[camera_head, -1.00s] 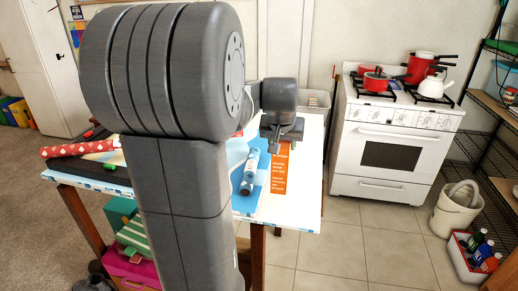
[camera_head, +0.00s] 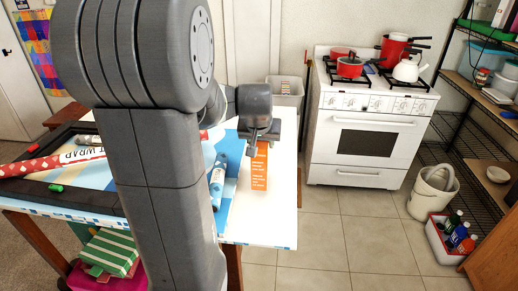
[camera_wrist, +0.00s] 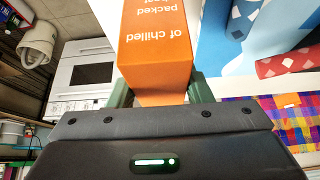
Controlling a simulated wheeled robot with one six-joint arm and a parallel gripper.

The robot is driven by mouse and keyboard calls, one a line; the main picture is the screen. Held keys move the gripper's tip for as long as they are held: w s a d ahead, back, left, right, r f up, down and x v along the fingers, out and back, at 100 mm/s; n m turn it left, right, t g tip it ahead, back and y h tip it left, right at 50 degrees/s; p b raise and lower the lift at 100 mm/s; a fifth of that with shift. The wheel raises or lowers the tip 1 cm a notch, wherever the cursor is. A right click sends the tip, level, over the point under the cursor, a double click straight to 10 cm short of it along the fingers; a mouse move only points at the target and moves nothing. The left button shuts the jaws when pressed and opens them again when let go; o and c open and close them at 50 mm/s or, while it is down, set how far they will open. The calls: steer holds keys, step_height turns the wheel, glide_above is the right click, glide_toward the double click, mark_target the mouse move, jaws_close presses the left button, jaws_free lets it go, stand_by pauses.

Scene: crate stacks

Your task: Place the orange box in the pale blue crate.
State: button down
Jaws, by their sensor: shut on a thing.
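The orange box (camera_head: 260,172) with white lettering hangs upright from my gripper (camera_head: 262,138), in front of the white tabletop's right part. In the wrist view the box (camera_wrist: 160,45) is between the two green-grey fingers, and my gripper (camera_wrist: 160,92) is shut on it. I cannot tell how far the box is above the table. I cannot surely make out a pale blue crate. A pale, greyish crate (camera_head: 290,101) with things in it stands behind the table, partly hidden by my arm.
The white table (camera_head: 265,228) holds a blue-patterned roll (camera_head: 217,180), a red wrap roll (camera_head: 40,165) and a black frame (camera_head: 60,192). A white stove (camera_head: 368,130) with red pots, a bucket (camera_head: 432,192) and a red crate of bottles (camera_head: 440,240) are right. Tiled floor between is clear.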

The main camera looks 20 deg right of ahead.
steer(key=shift+f, duration=1.45)
steer(key=c, duration=1.2)
jaws_free()
steer(key=shift+f, duration=0.15)
steer(key=o, duration=0.5)
